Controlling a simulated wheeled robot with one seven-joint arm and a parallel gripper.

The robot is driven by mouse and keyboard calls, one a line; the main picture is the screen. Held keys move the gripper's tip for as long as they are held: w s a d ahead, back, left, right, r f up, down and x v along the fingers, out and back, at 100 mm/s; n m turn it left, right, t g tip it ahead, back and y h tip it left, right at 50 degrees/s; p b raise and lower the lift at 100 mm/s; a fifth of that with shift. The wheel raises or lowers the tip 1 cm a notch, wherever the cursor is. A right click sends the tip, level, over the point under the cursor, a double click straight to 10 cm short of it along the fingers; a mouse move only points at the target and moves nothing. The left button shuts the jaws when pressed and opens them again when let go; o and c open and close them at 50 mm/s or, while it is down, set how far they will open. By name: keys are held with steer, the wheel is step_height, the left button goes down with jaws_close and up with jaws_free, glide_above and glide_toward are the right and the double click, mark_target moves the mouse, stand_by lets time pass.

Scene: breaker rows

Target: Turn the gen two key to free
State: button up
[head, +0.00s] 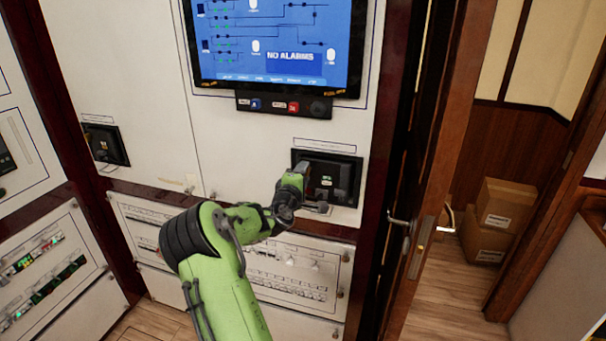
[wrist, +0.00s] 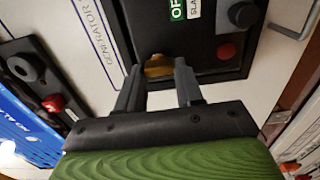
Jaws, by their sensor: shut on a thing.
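In the wrist view a brass-coloured key (wrist: 158,64) sits at the edge of a black control panel (wrist: 205,60). My gripper (wrist: 157,72) has its two grey fingers on either side of the key, closed on it. The key's exact angle is hard to tell, and its position marks are not readable. A label beside the panel reads "GENERATOR"; its number is not legible. In the head view my gripper (head: 301,172) reaches the left part of the right-hand black panel (head: 345,166), and the key is hidden behind it.
The panel carries a red button (wrist: 227,51) and a black knob (wrist: 243,14). A screen (head: 270,45) reading "NO ALARMS" hangs above. Another black panel (head: 105,144) is at left. Breaker rows (head: 290,260) lie below. A wooden door (head: 450,130) stands open at right.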

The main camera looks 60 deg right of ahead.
steer(key=shift+f, duration=0.1)
steer(key=o, duration=1)
steer(key=shift+o, duration=0.2)
steer(key=s+a+b, duration=0.2)
steer(key=a, duration=1.3)
steer(key=shift+s+a+b, duration=0.2)
steer(key=shift+a+b, duration=0.1)
steer(key=shift+b, duration=0.05)
